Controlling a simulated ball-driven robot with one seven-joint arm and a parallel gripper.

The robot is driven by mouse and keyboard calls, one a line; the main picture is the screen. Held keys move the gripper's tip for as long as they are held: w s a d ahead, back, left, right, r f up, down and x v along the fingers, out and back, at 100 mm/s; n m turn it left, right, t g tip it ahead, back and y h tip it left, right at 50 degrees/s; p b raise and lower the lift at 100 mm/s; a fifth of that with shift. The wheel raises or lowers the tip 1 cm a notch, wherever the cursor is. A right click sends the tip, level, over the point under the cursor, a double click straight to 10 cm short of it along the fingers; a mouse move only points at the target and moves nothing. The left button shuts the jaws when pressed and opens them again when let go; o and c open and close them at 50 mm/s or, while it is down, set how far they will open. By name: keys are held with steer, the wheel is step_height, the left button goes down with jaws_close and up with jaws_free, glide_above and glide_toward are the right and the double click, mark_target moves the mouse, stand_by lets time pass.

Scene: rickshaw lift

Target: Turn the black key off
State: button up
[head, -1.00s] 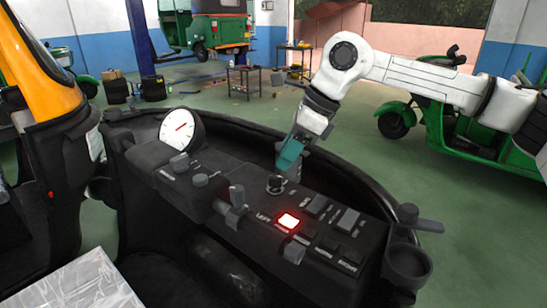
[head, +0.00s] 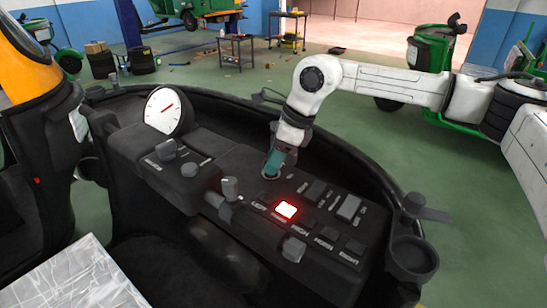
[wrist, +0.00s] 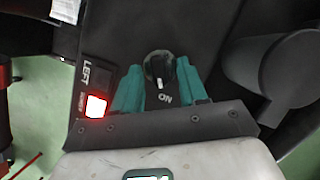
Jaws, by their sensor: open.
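The black key (wrist: 158,64) is a round dark knob on the black dashboard (head: 205,175). In the wrist view its white mark points toward the word ON. My gripper (wrist: 160,78) is open, with one teal finger on each side of the key. I cannot tell whether the fingers touch it. In the head view my gripper (head: 272,164) points down at the dashboard, and its fingers hide most of the key.
A lit red button (head: 286,209) sits near the key, beside several dark switches. A lever stub (head: 230,188) and a white dial (head: 163,109) stand to the left. A black cup-like holder (head: 410,256) is at the right. A dark cylinder (wrist: 287,68) is close by in the wrist view.

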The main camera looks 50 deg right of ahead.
steer(key=shift+w+a+f, duration=0.1)
steer(key=shift+w+f, duration=0.05)
steer(key=shift+f, duration=0.25)
jaws_close()
